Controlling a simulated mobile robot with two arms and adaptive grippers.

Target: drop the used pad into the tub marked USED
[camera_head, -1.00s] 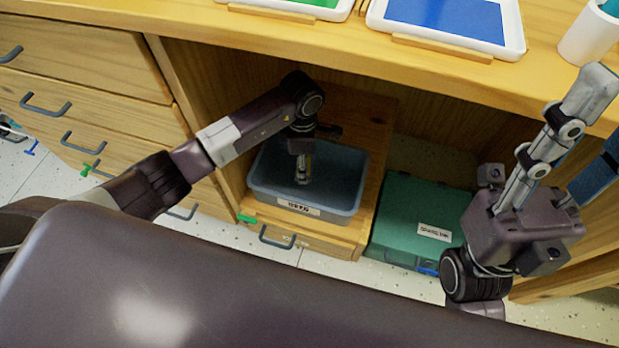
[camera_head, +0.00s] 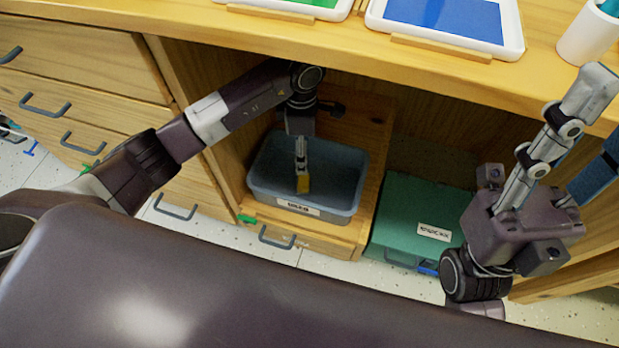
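The tub marked USED (camera_head: 338,213) is a grey-blue open bin with a white label on its front, inside the wooden cubby. My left gripper (camera_head: 301,168) points down into it from above. The fingers are seen nearly edge-on. My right gripper (camera_head: 590,135) is at the right, its fingers spread upward and apart, with nothing seen between them.
A green lidded box (camera_head: 400,215) with a white label stands right of the tub. The countertop (camera_head: 300,42) overhangs the cubby, close above my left arm. Trays with green and blue panels (camera_head: 448,18) and a white cup (camera_head: 588,38) stand on it. Drawers (camera_head: 75,95) are at the left.

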